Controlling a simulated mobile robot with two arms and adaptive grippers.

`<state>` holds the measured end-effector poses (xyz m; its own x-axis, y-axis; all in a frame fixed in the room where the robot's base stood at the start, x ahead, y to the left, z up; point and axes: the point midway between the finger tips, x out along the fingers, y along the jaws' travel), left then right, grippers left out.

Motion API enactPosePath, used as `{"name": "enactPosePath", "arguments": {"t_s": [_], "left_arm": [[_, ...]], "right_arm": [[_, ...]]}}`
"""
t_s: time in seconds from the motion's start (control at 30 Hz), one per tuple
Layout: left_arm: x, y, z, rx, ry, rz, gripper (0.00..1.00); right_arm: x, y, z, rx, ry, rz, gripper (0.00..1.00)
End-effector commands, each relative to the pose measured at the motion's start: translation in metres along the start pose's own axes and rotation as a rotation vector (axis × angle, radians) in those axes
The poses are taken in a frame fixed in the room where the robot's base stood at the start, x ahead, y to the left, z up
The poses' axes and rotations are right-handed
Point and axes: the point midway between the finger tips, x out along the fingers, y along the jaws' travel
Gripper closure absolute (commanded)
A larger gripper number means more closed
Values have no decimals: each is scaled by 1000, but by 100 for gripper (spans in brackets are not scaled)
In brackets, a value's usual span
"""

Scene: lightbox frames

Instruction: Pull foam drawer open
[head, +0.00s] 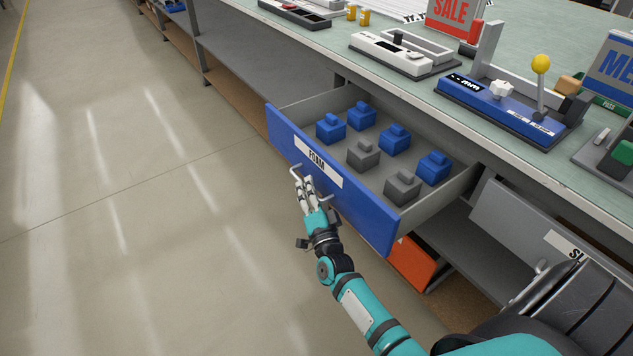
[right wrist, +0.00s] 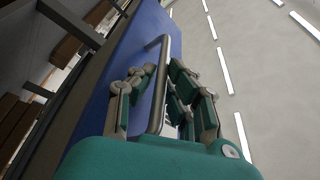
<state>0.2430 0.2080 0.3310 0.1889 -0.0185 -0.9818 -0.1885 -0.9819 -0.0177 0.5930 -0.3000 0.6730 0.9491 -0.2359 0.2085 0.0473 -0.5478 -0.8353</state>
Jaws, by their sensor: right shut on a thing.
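The foam drawer (head: 335,185) has a blue front with a white "FOAM" label (head: 318,162) and stands pulled out from under the bench. Blue blocks (head: 396,139) and grey blocks (head: 403,187) lie inside it. Its metal bar handle (head: 296,172) sticks out from the front. My right gripper (head: 306,186) is shut on the handle. In the right wrist view the handle (right wrist: 158,85) runs between the fingers of my right gripper (right wrist: 160,95), with the blue front (right wrist: 112,85) beside it. My left gripper is in neither view.
A second grey drawer (head: 525,235) with a partly visible label is at the right. An orange bin (head: 415,262) sits below the foam drawer. The bench top (head: 480,75) carries several devices and signs. The floor (head: 120,230) at the left is clear.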

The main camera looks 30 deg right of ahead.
Motion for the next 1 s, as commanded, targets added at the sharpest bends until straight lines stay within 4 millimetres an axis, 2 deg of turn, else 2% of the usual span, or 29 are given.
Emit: {"name": "enactPosePath", "arguments": {"t_s": [0.2,0.4,0.93,0.97,1.0], "left_arm": [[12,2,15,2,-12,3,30],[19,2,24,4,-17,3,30],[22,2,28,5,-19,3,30],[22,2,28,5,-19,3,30],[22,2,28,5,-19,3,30]], "right_arm": [[-11,-20,27,1,-1,3,100],[-18,-30,43,1,0,3,100],[-20,-34,49,-1,2,2,100],[-20,-34,49,-1,2,2,87],[-20,-34,49,-1,2,2,82]]}}
